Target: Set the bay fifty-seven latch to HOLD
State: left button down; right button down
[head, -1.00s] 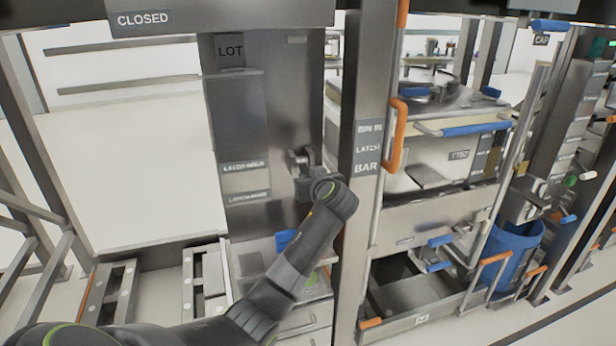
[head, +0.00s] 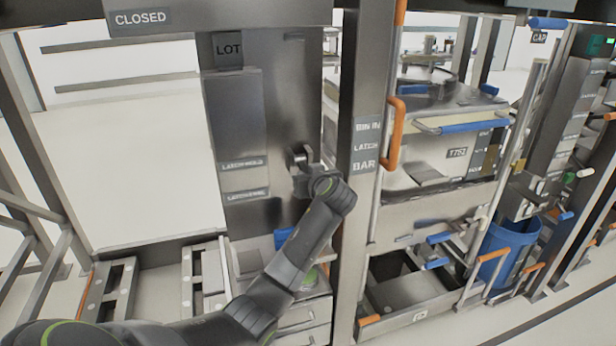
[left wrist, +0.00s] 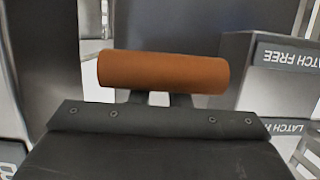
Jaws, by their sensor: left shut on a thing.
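An orange-brown cylindrical latch handle (left wrist: 163,72) lies crosswise at the jaws of my left gripper (left wrist: 160,98) in the left wrist view. My left gripper is shut on it. In the head view my left gripper (head: 303,172) is at the right side of the grey latch panel, and it hides the handle. A LATCH HOLD label (head: 243,166) is on the panel, with a second, blurred label (head: 247,195) below it. The left wrist view shows a LATCH FREE label (left wrist: 287,57) upside down at the right. My right gripper is not in view.
A steel post with a BIN IN LATCH BAR sign (head: 367,145) stands close to the right of my left gripper. Beyond it are a pale bin (head: 425,165) and a blue bucket (head: 510,245). A CLOSED sign (head: 140,18) hangs above an open bay at the left.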

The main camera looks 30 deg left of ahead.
pick_arm(q)
jog(key=shift+f, duration=0.1)
jog(key=c, duration=1.1)
grip_release()
jog(key=shift+a, duration=0.15)
jog(key=o, duration=1.1)
jog(key=b+v, duration=0.3)
jog(key=v, duration=1.4)
jog(key=shift+d, duration=0.3)
